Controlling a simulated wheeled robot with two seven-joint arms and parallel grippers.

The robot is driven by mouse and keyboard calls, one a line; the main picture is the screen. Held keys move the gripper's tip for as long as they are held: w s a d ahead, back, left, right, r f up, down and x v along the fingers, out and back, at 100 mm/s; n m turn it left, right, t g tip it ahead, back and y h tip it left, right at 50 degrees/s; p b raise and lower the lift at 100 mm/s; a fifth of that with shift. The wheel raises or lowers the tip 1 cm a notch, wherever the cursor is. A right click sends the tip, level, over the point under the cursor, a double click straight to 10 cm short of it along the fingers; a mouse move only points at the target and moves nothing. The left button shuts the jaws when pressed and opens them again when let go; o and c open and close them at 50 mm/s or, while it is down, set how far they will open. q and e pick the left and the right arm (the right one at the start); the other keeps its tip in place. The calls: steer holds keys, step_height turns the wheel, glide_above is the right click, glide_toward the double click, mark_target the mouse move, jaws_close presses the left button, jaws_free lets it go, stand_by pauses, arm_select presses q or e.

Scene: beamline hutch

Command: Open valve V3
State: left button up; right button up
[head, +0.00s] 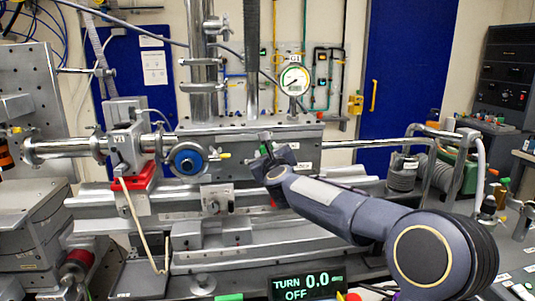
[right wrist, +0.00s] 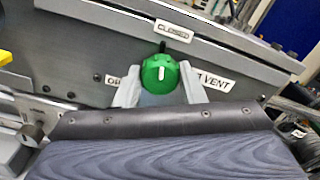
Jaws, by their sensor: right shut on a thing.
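A round green knob (right wrist: 161,72) with a short white line and a small black tab on top sits on a grey metal panel in the right wrist view. The tab points up towards a "CLOSED" label (right wrist: 170,31); a "VENT" label (right wrist: 212,86) is at the right and a partly covered label at the left. No V3 tag is readable. My right gripper (right wrist: 158,92) is shut on the green knob, one finger on each side. My left gripper is not in view.
A pressure gauge (head: 294,80) stands on the block. A blue-faced round part (head: 188,159) and a V1 unit (head: 124,145) are on the pipe to the left. A display (head: 306,286) at the front reads "TURN 0.0", "OFF".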

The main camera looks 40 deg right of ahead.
steer(key=shift+f+n+p, duration=0.15)
steer(key=shift+n+p, duration=2.2)
steer(key=shift+n, duration=8.25)
steer(key=shift+f+n, duration=0.1)
steer(key=shift+n, duration=0.2)
steer(key=o, duration=1)
steer(key=v, duration=0.7)
steer(key=shift+s+a+b, duration=0.25)
steer(key=shift+s+b, duration=0.05)
steer(key=shift+s, duration=0.05)
